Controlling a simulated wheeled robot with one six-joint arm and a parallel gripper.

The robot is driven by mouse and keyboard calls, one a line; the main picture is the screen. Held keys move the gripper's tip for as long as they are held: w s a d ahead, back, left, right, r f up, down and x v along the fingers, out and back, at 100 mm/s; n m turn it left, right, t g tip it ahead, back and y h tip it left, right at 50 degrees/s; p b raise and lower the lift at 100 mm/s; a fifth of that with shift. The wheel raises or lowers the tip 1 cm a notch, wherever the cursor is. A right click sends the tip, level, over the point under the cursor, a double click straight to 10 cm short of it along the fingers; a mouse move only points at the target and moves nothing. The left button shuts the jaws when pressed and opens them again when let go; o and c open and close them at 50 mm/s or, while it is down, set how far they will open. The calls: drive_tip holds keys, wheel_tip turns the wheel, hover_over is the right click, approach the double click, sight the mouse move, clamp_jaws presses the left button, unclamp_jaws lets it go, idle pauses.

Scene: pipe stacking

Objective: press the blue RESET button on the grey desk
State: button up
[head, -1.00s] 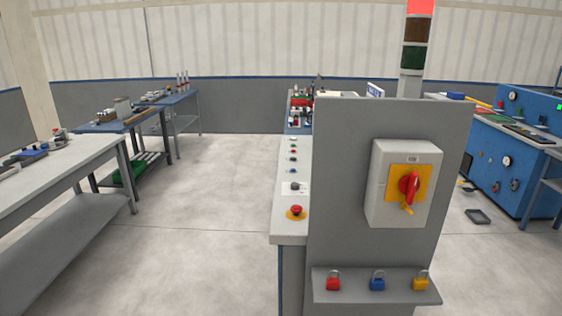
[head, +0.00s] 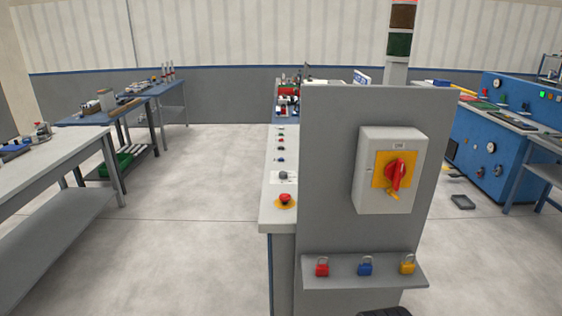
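The grey desk (head: 278,219) is a long, narrow light-grey console running away from me, left of a tall grey panel. A small blue button (head: 279,160) is on its top, beyond a dark knob (head: 283,175) and a red mushroom button on a yellow disc (head: 285,198). Its label is too small to read. Other small buttons (head: 281,148) lie farther along the same row. My gripper is not in view. A dark ridged shape shows at the bottom edge, too cut off to identify.
The grey panel (head: 335,150) carries a red rotary switch (head: 396,174) and a shelf (head: 352,280) with red, blue and yellow padlocks. Workbenches (head: 60,150) stand at the left, a blue machine (head: 490,150) at the right. The floor (head: 195,250) left of the desk is clear.

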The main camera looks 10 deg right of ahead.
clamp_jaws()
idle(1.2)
